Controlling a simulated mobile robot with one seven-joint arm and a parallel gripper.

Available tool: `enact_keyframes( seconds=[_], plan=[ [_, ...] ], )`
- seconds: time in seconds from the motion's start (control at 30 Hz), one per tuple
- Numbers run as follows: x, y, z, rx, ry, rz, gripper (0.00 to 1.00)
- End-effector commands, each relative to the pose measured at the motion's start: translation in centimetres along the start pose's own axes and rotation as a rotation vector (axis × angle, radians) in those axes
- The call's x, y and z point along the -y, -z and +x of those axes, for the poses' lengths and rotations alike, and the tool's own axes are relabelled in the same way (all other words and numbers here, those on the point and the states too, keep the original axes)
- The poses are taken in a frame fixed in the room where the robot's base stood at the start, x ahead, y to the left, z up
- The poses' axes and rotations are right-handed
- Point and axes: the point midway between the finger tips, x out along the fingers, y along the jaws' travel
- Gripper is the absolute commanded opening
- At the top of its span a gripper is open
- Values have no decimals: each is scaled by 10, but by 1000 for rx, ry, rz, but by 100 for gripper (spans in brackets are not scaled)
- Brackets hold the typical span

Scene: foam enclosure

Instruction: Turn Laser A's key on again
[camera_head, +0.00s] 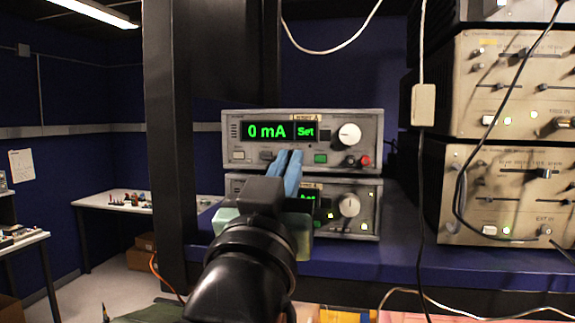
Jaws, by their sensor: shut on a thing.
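Two laser controllers are stacked on the shelf. The upper controller (262,178) has a green display (267,131) reading "0 mA" and "Set", and a small label above that I read only doubtfully as Laser A. The lower controller (366,212) is partly hidden behind my arm. My gripper (289,154) has blue fingers close together at the lower front of the upper controller, below the display. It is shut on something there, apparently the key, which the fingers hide. I cannot tell the key's angle.
The upper controller has a white knob (349,134), a green button (320,159) and a red connector (365,161) right of my fingers. A cable with a white box (423,105) hangs to the right, before stacked beige instruments (500,85). A dark post (169,150) stands left.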

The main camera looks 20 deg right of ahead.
Motion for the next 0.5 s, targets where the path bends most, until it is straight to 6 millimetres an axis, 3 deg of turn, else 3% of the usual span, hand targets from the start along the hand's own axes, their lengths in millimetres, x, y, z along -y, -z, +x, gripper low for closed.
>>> enact_keyframes(
  seconds=[0.5],
  plan=[
    [1, -2, -2, -3, -25, 66, 0]
  ],
)
